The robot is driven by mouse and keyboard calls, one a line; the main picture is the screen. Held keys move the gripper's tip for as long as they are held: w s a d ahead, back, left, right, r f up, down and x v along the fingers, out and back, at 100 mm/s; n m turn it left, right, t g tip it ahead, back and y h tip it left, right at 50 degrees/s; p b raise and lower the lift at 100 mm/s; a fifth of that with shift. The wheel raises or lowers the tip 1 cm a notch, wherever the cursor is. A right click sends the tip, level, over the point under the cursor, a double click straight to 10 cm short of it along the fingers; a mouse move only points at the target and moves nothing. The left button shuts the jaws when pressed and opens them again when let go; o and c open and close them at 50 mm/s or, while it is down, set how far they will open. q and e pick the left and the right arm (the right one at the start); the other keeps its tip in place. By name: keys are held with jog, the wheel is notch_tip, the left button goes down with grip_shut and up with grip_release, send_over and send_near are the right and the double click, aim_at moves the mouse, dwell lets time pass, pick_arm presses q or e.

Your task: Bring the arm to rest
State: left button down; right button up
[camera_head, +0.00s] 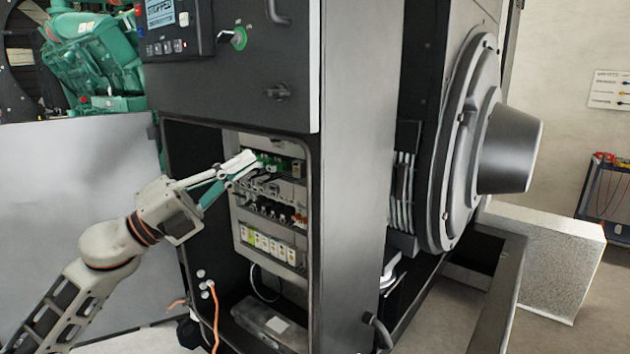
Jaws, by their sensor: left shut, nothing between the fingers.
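My left gripper (246,160) is shut and empty. Its arm comes in from the lower left, and the fingers reach through the open front of the dark control cabinet (357,180). The fingertips are in front of the upper rows of the component panel (262,255) inside; I cannot tell whether they touch it. The fingers hide part of the panel's upper left. My right gripper does not show.
Above the opening are a display (172,14) reading "STOPPED" and a green key switch (239,38). An orange cable (215,318) hangs at the cabinet's lower left. A pale panel (75,215) stands behind my arm. A speckled block (560,265) stands at right.

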pick_arm(q)
jog(key=s+a+f+n+t+y, duration=0.1)
jog(key=a+f+n+t+y, duration=0.3)
jog(key=f+n, duration=0.6)
jog(key=s+f+n+t+y, duration=0.15)
jog(key=f+n+y, duration=0.35)
jog(key=f, duration=0.8)
jog(key=a+f+n+t+y, duration=0.25)
jog(key=f+n+y, duration=0.25)
jog(key=f+n, duration=0.5)
jog(key=s+f+n+g+y, duration=0.2)
jog(key=s+f+n+g, duration=0.1)
jog(key=s+f, duration=0.9)
jog(key=s+a+f+n+g+y, duration=0.1)
jog(key=s+f+g, duration=0.3)
jog(key=s+f, duration=0.8)
notch_tip(320, 180, down, 6)
jog(key=shift+f+n+g+y, duration=0.15)
jog(key=shift+n+g+y, duration=0.15)
jog(key=shift+n+y, duration=0.5)
